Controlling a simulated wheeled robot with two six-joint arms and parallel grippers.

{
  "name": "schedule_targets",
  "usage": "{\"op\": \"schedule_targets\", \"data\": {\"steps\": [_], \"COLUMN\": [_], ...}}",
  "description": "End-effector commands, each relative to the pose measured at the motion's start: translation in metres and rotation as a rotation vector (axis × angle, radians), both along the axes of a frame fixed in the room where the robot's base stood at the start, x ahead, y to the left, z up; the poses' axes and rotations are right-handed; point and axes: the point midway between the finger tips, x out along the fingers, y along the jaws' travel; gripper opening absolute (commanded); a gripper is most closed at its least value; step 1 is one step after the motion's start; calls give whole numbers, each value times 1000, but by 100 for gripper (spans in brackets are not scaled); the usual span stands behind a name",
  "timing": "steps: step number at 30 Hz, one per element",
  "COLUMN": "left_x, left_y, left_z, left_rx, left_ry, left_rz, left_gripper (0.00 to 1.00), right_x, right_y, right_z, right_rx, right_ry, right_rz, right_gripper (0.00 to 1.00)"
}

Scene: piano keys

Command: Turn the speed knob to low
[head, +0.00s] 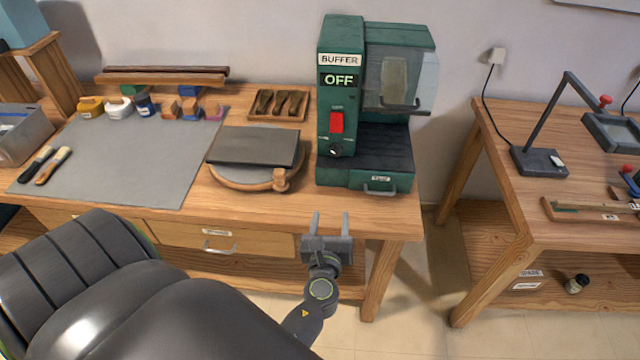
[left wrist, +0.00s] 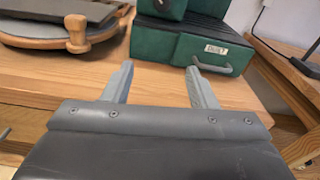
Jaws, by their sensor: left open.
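The green buffer machine (head: 338,110) stands at the right end of the workbench, with a display reading OFF. Its small dark speed knob (head: 335,151) sits on the front column below a red switch (head: 337,122). The setting the knob points to is too small to read. My left gripper (head: 331,216) is open and empty in front of the bench's edge, below and apart from the knob. My right gripper is not seen.
A round wooden turntable with a dark slab (head: 255,147) lies left of the machine. A grey mat (head: 130,160), small bottles and blocks, and two brushes lie further left. A clear guard (head: 415,85) covers the machine's right side. A second table stands at right, across a gap.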

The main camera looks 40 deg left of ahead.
Motion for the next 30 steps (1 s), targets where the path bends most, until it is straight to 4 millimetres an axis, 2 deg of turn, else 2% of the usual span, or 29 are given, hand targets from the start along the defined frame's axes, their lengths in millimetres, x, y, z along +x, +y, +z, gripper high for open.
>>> {"op": "schedule_targets", "data": {"steps": [3,21,30], "left_x": [-2,-29,-48], "left_y": [-1,-9,-10], "left_z": [-26,-143,-190], "left_rx": [-90,-555,-749], "left_ry": [12,62,78], "left_rz": [-6,49,113], "left_gripper": [52,52,52], "right_x": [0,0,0], "right_y": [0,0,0], "right_z": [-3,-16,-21], "right_rx": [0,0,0], "right_ry": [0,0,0], "right_rz": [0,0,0], "right_gripper": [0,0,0]}}
